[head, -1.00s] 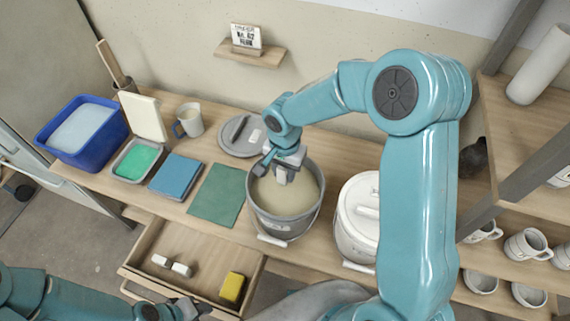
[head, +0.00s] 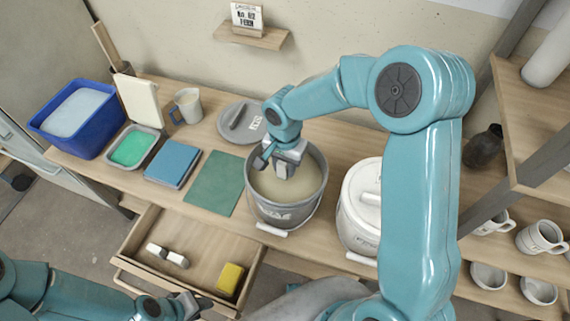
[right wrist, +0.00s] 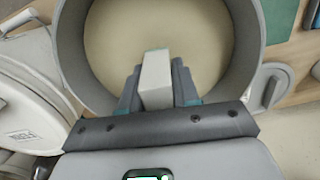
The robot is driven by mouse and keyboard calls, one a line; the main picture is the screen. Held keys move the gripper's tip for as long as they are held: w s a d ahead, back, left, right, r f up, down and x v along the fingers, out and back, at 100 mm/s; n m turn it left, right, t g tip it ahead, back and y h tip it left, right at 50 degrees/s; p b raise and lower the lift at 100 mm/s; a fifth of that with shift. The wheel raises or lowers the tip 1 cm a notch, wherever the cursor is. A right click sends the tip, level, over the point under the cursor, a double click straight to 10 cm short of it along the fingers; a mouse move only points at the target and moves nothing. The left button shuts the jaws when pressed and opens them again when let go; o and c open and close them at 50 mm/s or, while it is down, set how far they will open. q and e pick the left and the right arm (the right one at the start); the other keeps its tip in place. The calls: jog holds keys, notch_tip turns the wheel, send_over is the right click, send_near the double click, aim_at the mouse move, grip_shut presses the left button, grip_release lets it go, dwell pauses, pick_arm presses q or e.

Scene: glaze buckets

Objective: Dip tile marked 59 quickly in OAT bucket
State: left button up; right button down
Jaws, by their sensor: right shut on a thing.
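My right gripper (head: 287,160) is shut on a pale grey-white tile (right wrist: 156,75) and holds it over the open mouth of a grey bucket (head: 284,214). The bucket holds beige glaze (right wrist: 155,28). The tile points down toward the glaze; I cannot tell whether its lower end touches it. No number shows on the tile. Lettering on the bucket's front is too small to read surely. My left gripper (head: 190,304) is low at the bottom of the head view, away from the buckets, and its jaws are unclear.
A lidded white bucket (head: 352,232) stands right of the open one. A loose grey lid (head: 238,128), green mat (head: 214,183), blue stack (head: 172,162), green tray (head: 132,148), mug (head: 188,105) and blue tub (head: 105,130) occupy the bench. An open drawer (head: 190,230) holds a yellow block (head: 230,279).

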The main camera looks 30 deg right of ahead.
jog(key=shift+s+d+f+b, duration=0.1)
jog(key=shift+f+b, duration=0.2)
jog(key=shift+f, duration=0.3)
pick_arm(q)
jog(key=shift+f, duration=0.55)
pick_arm(e)
jog(key=shift+r, duration=0.1)
